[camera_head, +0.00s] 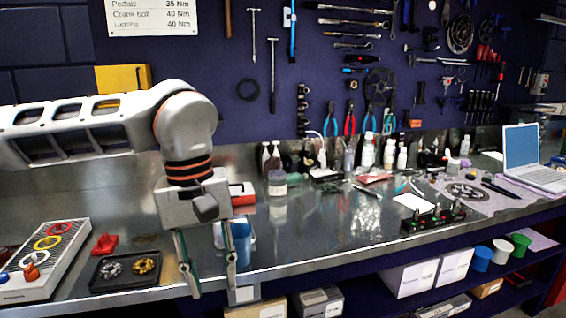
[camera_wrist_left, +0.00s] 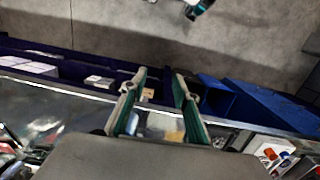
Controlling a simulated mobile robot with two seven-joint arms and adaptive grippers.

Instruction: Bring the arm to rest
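My left arm comes in from the left in the head view, and its left gripper (camera_head: 211,288) points down over the front edge of the metal bench (camera_head: 330,235). Its two green-lined fingers are apart with nothing between them. The left wrist view also shows the two fingers (camera_wrist_left: 158,90) spread and empty, with the bench edge and the floor beyond. A blue container (camera_head: 240,240) stands on the bench behind the fingers and is partly hidden by them.
A black tray (camera_head: 98,284) with two ring-shaped parts, a red piece (camera_head: 104,244) and a white holder with coloured rings (camera_head: 40,278) lie left of the gripper. Bottles, tools and a laptop (camera_head: 532,160) stand farther right. Boxes sit on the shelf below.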

